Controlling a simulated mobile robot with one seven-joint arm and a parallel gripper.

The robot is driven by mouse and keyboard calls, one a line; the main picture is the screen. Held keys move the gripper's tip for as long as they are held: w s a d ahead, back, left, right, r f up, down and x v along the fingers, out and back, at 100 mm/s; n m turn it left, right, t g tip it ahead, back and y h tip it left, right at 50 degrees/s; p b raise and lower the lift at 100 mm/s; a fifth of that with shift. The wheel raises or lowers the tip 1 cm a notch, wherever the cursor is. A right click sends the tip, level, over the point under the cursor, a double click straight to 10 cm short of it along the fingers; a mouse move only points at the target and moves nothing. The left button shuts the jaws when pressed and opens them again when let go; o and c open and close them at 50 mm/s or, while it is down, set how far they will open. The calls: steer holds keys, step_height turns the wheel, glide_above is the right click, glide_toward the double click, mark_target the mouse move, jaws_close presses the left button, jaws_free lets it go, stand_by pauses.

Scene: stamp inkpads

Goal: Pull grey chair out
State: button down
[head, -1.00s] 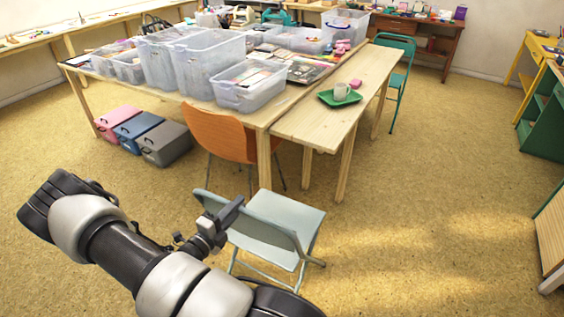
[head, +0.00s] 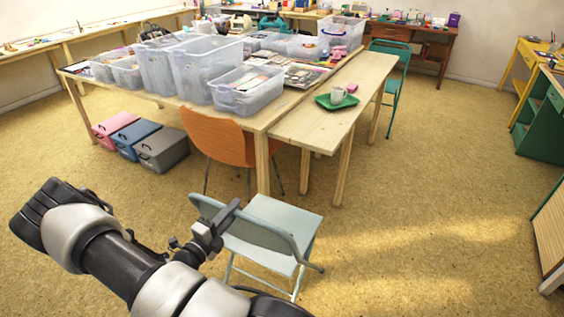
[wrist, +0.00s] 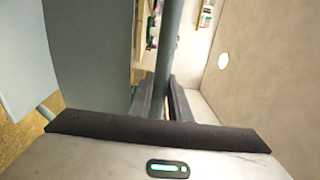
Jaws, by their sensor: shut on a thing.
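The grey folding chair (head: 284,214) stands on the floor in front of the long wooden table, at the lower middle of the head view. Its back faces me and its seat faces the table. My gripper (head: 230,214) is at the upper part of the backrest. In the wrist view my gripper (wrist: 165,90) is shut on a grey tube of the chair's back frame (wrist: 167,50), which runs between the fingers. The chair's broad grey panel (wrist: 88,50) fills the left of that view. My arm hides part of the chair's lower left side.
An orange chair (head: 217,138) stands at the wooden table (head: 262,122), just beyond the grey chair. A bench (head: 300,130) holds a green tray (head: 326,103) and mug. Lidded boxes (head: 162,148) sit under the table. The floor to the right is open, up to a green cabinet (head: 543,118).

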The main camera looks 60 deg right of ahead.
step_height(320, 180, down, 2)
steer(key=shift+s+f, duration=0.1)
steer(key=c, duration=1.5)
jaws_free()
steer(key=shift+d+f+y, duration=0.15)
steer(key=shift+d+y, duration=0.05)
steer(key=shift+y, duration=0.1)
steer(key=shift+d+r, duration=0.1)
steer(key=shift+r, duration=0.15)
steer(key=shift+r, duration=0.2)
steer(key=a, duration=1.2)
steer(key=shift+s+a+f+p, duration=0.1)
steer(key=shift+s+a+p, duration=0.05)
steer(key=shift+s+p, duration=0.25)
